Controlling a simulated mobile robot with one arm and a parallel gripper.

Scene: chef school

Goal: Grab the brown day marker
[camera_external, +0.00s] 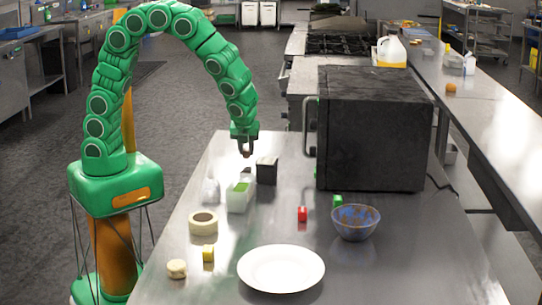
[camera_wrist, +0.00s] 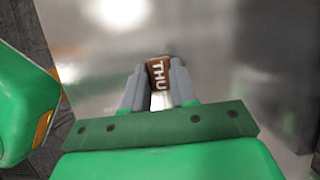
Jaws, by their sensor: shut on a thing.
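The brown day marker (camera_wrist: 158,74) shows in the wrist view as a small brown block with white letters "THU". It sits between the two fingertips of my gripper (camera_wrist: 159,88), which is shut on it. In the external view my gripper (camera_external: 246,147) points down above the steel table, with the brown marker (camera_external: 247,154) as a small dark brown spot at its tips. The marker appears to be held above the table, near a black container.
The black container (camera_external: 266,170) and a white-green container (camera_external: 239,196) stand close to my gripper.

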